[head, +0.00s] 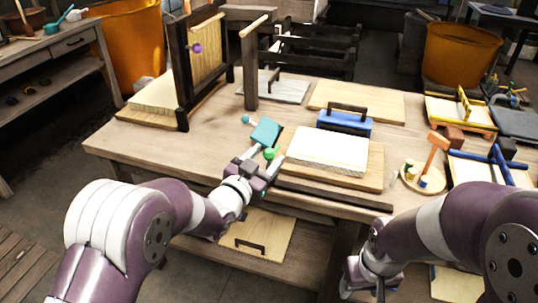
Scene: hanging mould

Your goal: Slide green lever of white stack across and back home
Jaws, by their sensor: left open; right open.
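The white stack (328,148) lies flat on a wooden board (374,168) at the front middle of the table. A round green knob (270,153), which looks like the green lever's end, is at the stack's left side. My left gripper (266,160) is open at the green knob, its fingertips close around or beside it; I cannot tell whether they touch. The lever's shaft is not clearly visible.
A teal paddle (266,132) lies just behind my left gripper. A blue block with a dark handle (345,122) stands behind the stack. A dark upright frame (182,75) stands at the back left. A wooden mallet (436,148) and blue-barred mould (490,160) are at right.

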